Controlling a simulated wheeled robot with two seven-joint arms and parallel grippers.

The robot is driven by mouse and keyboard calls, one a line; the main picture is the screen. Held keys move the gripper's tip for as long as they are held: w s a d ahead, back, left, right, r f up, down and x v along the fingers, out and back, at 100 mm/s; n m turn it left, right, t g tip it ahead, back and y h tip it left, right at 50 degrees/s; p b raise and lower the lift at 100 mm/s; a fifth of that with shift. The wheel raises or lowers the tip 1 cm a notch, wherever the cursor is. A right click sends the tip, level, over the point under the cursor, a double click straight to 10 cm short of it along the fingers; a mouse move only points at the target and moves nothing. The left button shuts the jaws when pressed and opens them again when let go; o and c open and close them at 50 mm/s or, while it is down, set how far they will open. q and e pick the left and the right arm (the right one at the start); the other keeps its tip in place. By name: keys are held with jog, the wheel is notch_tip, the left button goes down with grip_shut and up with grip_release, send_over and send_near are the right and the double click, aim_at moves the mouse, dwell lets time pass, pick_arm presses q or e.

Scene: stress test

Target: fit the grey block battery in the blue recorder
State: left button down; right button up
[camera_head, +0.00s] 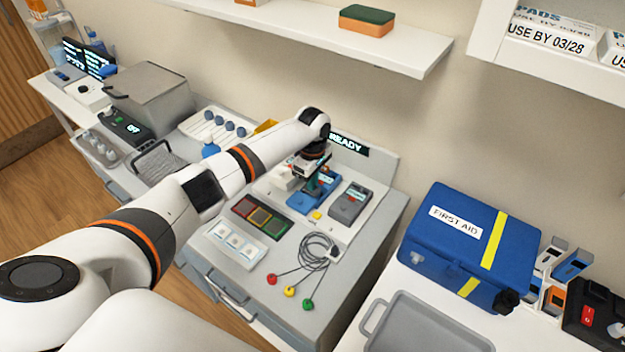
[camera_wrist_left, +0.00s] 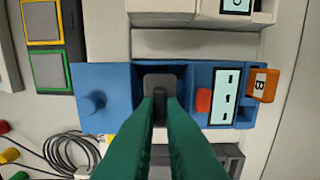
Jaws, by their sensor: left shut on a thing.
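The blue recorder (camera_head: 300,203) lies on the grey bench top below my left gripper (camera_head: 316,184). In the left wrist view the recorder (camera_wrist_left: 85,82) shows a round blue knob, a red button, a lit screen and an orange tag marked B. The green fingers of my left gripper (camera_wrist_left: 161,100) are shut on the grey block battery (camera_wrist_left: 160,82). The battery is over or in the dark bay in the middle of the recorder; how deep it sits I cannot tell. The fingers hide part of the bay. My right gripper is not in view.
A grey device (camera_head: 350,204) stands to the right of the recorder, and a white one (camera_wrist_left: 190,8) is close on its other side. Coiled leads (camera_head: 318,252) with coloured ends lie in front. A blue first aid case (camera_head: 450,250) stands on the right.

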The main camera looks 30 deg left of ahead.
pick_arm(q)
jog(key=shift+d+p, duration=0.1)
jog(key=shift+p, duration=1.15)
dwell(1.3)
jog(key=shift+f+b, duration=0.35)
jog(key=shift+f, duration=0.9)
dwell(2.4)
jog(key=c, duration=1.8)
grip_release()
jog(key=shift+r+p, duration=2)
jog(key=shift+p, duration=0.35)
